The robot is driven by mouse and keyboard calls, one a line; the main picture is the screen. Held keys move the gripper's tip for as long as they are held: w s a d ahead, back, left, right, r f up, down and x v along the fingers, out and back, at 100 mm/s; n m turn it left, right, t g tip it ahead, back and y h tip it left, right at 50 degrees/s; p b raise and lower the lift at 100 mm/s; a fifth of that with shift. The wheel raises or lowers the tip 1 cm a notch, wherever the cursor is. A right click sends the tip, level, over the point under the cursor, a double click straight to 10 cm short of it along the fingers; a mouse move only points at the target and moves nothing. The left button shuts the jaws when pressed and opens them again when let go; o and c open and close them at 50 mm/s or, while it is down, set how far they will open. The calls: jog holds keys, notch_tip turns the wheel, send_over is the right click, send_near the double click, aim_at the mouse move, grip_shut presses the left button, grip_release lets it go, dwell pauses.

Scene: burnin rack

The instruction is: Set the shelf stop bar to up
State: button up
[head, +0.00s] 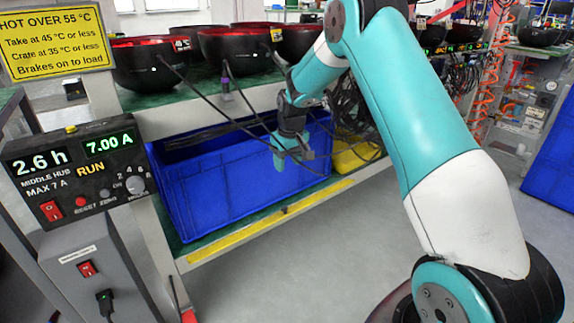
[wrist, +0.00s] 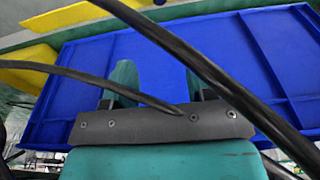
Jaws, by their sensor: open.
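The shelf stop bar appears to be the long yellow strip (head: 265,222) along the front edge of the lower shelf. It lies low, below the rim of the blue crate (head: 225,195) behind it. My gripper (head: 293,161) is in front of the crate's upper right part, above the strip and apart from it. In the wrist view my gripper (wrist: 160,82) is open and empty, with the blue crate (wrist: 110,50) filling the view beyond the fingers. Black cables cross in front of the fingers there.
Black cables (head: 200,95) hang from dark round units (head: 150,65) on the upper shelf, close around my gripper. A yellow object (head: 355,157) sits right of the crate. A control box (head: 80,170) reading RUN stands at left. The floor (head: 320,260) in front is clear.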

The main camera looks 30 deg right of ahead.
aim_at(285, 207)
jog(key=s+f+t+b, duration=0.2)
jog(key=s+t+b, duration=0.1)
jog(key=s+b, duration=0.25)
jog(key=b+x, duration=0.7)
jog(key=x, duration=1)
jog(key=shift+w+r, duration=0.1)
jog(key=shift+w, duration=0.1)
jog(key=shift+c, duration=0.2)
